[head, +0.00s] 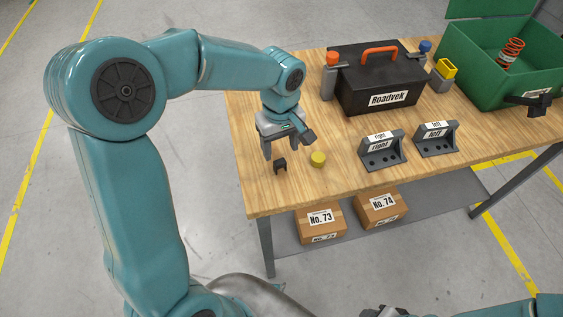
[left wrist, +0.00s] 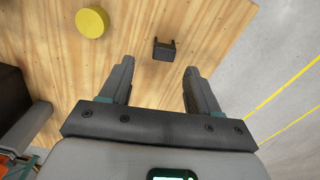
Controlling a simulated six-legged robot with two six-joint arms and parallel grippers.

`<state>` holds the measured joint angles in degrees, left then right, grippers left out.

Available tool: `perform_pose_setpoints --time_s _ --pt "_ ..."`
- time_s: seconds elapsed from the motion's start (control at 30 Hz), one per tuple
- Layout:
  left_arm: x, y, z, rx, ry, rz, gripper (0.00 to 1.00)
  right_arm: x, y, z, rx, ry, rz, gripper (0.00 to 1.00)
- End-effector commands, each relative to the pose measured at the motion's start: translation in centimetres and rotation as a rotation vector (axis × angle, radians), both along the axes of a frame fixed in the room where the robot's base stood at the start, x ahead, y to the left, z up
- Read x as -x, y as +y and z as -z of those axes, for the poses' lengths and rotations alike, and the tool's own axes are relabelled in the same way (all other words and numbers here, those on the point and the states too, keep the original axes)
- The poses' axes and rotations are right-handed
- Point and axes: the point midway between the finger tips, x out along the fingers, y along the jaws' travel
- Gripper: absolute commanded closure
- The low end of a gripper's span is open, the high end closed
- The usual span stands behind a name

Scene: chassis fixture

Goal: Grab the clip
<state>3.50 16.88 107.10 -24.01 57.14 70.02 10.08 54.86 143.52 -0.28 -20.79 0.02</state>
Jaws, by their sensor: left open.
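The clip (head: 280,167) is a small black U-shaped piece on the wooden table near its front left edge. It also shows in the left wrist view (left wrist: 163,51), just beyond the fingertips and roughly in line with the gap between them. My left gripper (head: 285,147) is open and empty, pointing down above the table close to the clip. Its two fingers also show in the left wrist view (left wrist: 158,68), apart from the clip. My right arm shows only at the bottom right of the head view, and its gripper (head: 385,312) is mostly cut off.
A yellow disc (head: 318,159) lies right of the clip. Two grey brackets, labelled right (head: 382,151) and left (head: 436,139), stand farther right. Behind are a black toolbox (head: 372,95) and a green bin (head: 480,75). The table's front edge is close to the clip.

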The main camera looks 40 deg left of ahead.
Motion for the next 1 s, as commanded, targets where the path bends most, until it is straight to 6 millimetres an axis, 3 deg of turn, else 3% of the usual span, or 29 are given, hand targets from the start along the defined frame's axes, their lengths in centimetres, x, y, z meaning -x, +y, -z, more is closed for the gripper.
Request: perform_pose_setpoints --time_s 0.4,0.67,0.73,0.83,0.87,1.0 --pt "0.2 -0.2 5.1 0.0 0.004 -0.001 0.38 0.0 0.0 -0.5 0.0 0.0 0.0 0.57" --pt "0.1 -0.2 5.5 0.0 0.0 -0.001 0.38 0.0 0.0 -0.5 0.0 0.0 0.0 0.57" --pt "0.1 -0.2 5.5 0.0 0.0 -0.001 0.55 0.0 0.0 -0.5 0.0 0.0 0.0 0.57" --pt "0.1 -0.2 5.5 0.0 0.0 -0.001 0.87 0.0 0.0 -0.5 0.0 0.0 0.0 0.57" --pt "0.1 -0.2 5.5 0.0 0.0 -0.001 0.93 0.0 0.0 -0.5 0.0 0.0 0.0 0.57" --pt "0.1 -0.2 5.5 0.0 0.0 -0.001 0.93 0.0 0.0 -0.5 0.0 0.0 0.0 0.57"
